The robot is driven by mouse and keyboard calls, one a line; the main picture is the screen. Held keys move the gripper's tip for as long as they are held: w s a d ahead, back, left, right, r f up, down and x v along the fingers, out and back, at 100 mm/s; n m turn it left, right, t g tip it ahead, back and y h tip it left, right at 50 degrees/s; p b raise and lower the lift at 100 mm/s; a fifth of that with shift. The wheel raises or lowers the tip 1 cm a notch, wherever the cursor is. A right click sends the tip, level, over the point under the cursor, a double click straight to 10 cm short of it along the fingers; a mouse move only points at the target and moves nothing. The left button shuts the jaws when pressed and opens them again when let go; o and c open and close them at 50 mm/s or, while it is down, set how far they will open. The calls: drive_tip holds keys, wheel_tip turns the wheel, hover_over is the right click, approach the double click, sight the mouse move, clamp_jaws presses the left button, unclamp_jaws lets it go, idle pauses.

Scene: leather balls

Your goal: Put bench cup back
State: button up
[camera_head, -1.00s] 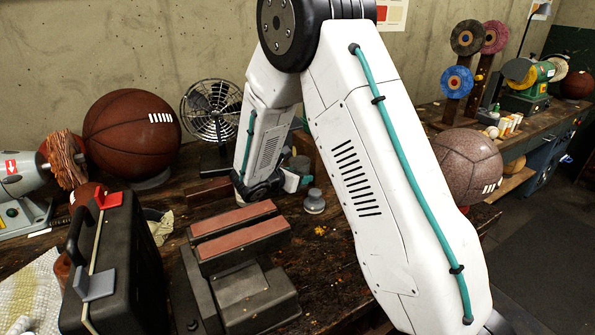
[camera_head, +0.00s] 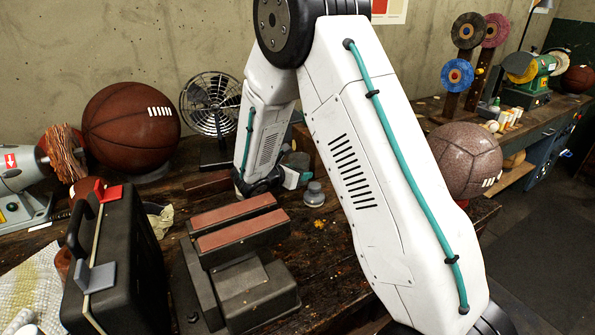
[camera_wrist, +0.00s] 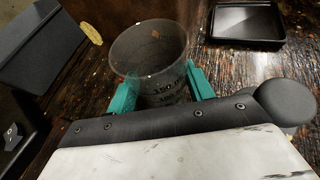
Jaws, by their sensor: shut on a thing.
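The bench cup (camera_wrist: 150,55) is a smoky, see-through grey cup with printed measuring marks. It stands roughly upright between the teal fingers of my gripper (camera_wrist: 161,90) in the wrist view. My gripper is shut on the cup, with one finger on each side. In the head view my gripper (camera_head: 291,179) is at the far side of the bench, partly behind my own arm, and the cup (camera_head: 297,160) shows only as a small grey shape beside it. I cannot tell whether the cup's base touches the bench.
A black shallow tray (camera_wrist: 247,40) lies beyond the cup to the right. A small grey knobbed object (camera_head: 314,194) stands near my gripper. A fan (camera_head: 213,105), a basketball (camera_head: 130,130), a vise-like block (camera_head: 240,255) and a black case (camera_head: 120,265) crowd the bench.

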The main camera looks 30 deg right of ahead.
drive_tip(key=o, duration=1.2)
